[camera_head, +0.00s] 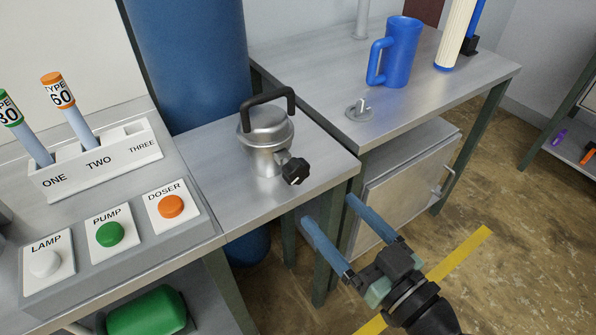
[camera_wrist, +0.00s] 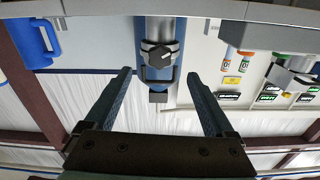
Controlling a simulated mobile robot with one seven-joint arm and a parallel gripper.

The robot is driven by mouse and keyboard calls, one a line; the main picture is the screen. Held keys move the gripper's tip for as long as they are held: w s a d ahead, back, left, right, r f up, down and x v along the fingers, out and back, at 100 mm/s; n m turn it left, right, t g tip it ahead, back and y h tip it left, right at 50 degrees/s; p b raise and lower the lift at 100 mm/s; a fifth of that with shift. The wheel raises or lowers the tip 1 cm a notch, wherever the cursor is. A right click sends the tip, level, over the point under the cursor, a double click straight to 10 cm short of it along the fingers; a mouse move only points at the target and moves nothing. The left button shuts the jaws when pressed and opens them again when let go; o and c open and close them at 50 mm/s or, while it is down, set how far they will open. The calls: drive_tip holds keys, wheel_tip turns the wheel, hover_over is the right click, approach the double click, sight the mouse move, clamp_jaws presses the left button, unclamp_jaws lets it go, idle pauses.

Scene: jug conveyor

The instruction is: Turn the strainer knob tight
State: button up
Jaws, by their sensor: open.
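The strainer (camera_head: 266,129) is a silver metal pot with a black bail handle (camera_head: 268,97) on the small metal table. Its black lobed knob (camera_head: 295,171) sticks out low on the side facing my gripper. My gripper (camera_head: 328,210) is open and empty, its two blue fingers apart, in front of the table edge and to the right of the knob. In the wrist view, which looks upside down, the knob (camera_wrist: 160,55) appears between and beyond the fingertips (camera_wrist: 160,75), with a white mark on it. The gripper is not touching the knob.
A panel with lamp, pump and doser buttons (camera_head: 171,206) and a tube rack (camera_head: 98,160) stands at left. A blue column (camera_head: 190,60) rises behind the strainer. A blue jug (camera_head: 402,52) and a small metal fitting (camera_head: 360,110) are on the right bench. Open floor lies at right.

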sight(300, 178)
drive_tip(key=x, duration=1)
drive_tip(key=shift+w+a+p, duration=0.2)
drive_tip(key=shift+w+p, duration=0.05)
drive_tip(key=shift+p, duration=0.1)
drive_tip(key=c, duration=1.4)
